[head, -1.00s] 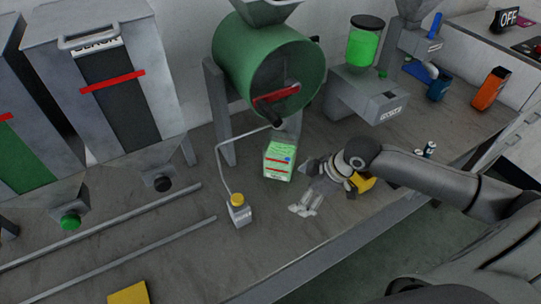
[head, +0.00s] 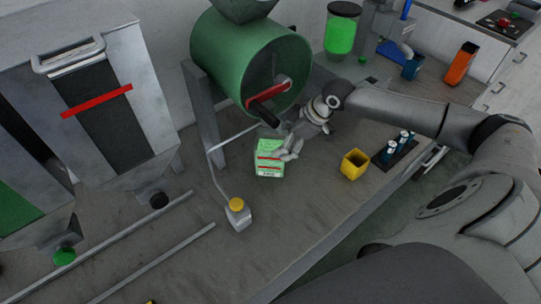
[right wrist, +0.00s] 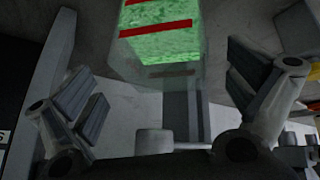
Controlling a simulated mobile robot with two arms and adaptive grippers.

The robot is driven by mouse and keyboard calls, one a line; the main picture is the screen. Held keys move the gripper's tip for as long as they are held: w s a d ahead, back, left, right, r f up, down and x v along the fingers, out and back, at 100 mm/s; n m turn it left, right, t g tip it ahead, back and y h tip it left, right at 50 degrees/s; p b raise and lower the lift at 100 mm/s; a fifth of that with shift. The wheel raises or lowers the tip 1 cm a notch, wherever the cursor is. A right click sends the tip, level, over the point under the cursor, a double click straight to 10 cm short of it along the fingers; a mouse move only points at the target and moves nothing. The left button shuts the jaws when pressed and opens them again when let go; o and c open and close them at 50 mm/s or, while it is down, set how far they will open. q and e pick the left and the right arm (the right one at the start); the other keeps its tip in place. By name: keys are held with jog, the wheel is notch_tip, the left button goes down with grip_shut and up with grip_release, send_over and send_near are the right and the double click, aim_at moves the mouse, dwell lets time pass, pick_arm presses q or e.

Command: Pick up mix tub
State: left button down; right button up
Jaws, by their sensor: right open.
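The mix tub (head: 269,160) is a clear box of green granules with red stripes and a white label. It stands on the bench below the mouth of the green drum mixer (head: 250,60). In the right wrist view the tub (right wrist: 158,38) shows at the top, beyond and between the fingers. My right gripper (head: 288,150) is open, with its fingers at the tub's upper right side, overlapping it in the head view. It also shows open and empty in the right wrist view (right wrist: 170,95). I cannot tell whether a finger touches the tub. My left gripper is out of view.
A yellow open box (head: 354,165) and a dark rack of small bottles (head: 395,148) stand to the right. The bench between tub and yellow box is clear.

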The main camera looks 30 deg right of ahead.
aim_at(273, 144)
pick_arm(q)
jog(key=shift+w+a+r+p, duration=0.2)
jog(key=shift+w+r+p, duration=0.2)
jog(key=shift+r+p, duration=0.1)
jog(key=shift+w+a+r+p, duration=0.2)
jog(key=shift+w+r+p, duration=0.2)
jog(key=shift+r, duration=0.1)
pick_arm(e)
jog(key=x, duration=0.5)
jog(key=shift+w+a+f, duration=0.1)
jog(key=shift+a, duration=0.3)
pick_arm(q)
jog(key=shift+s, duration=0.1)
pick_arm(e)
jog(key=c, duration=1.6)
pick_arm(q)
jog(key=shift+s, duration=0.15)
pick_arm(e)
jog(key=shift+c, duration=0.3)
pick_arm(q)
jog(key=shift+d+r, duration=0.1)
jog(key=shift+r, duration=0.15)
pick_arm(e)
jog(key=shift+r, duration=0.2)
